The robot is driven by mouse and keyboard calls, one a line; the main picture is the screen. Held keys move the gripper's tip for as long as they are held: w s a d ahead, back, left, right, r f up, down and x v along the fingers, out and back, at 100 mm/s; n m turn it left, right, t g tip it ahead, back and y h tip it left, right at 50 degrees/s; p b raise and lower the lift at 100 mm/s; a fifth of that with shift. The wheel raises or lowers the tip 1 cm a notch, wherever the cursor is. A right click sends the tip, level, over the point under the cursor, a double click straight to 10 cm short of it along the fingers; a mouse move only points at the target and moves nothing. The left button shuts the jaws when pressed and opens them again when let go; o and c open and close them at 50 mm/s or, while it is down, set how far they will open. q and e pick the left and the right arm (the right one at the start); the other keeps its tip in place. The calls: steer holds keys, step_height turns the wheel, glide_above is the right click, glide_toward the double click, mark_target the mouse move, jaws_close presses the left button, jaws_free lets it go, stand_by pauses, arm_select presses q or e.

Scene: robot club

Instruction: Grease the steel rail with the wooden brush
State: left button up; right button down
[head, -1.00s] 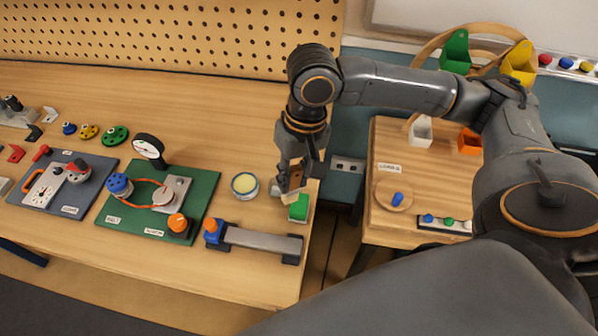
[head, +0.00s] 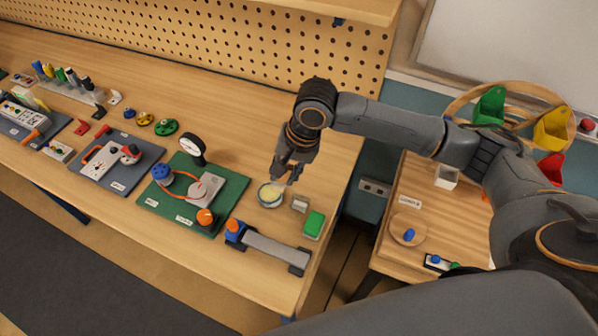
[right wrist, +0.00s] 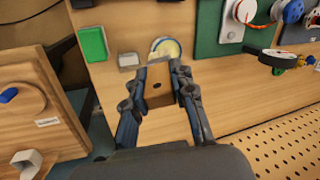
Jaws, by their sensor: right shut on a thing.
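My right gripper (head: 291,172) is shut on the wooden brush, which shows as a brown block with a hole between the fingers (right wrist: 160,88) in the right wrist view. The gripper is at the round tin of yellowish grease (head: 268,203), with the brush end over or in it; I cannot tell whether the bristles touch the grease. The tin is partly hidden by the brush in the right wrist view (right wrist: 155,42). My left gripper is out of view.
A small grey block (head: 300,204) and a green block (head: 314,224) stand right of the tin. A green board (head: 233,196) with a gauge and knobs lies to the left. A gap separates the bench from a wooden side table (head: 455,228).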

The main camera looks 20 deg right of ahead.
steer(key=w+f+m+b, duration=0.1)
steer(key=f, duration=0.1)
steer(key=w+f+m+b, duration=0.1)
steer(key=f+b, duration=0.1)
steer(key=w+a+f+m+t+b, duration=0.1)
steer(key=w+f+b, duration=0.1)
steer(key=f, duration=0.1)
steer(key=shift+w, duration=0.1)
stand_by(0.7)
steer(key=shift+f, duration=0.55)
stand_by(1.0)
steer(key=shift+f+p, duration=0.15)
steer(key=shift+p, duration=0.25)
stand_by(2.4)
step_height(320, 180, up, 7)
steer(key=p, duration=0.9)
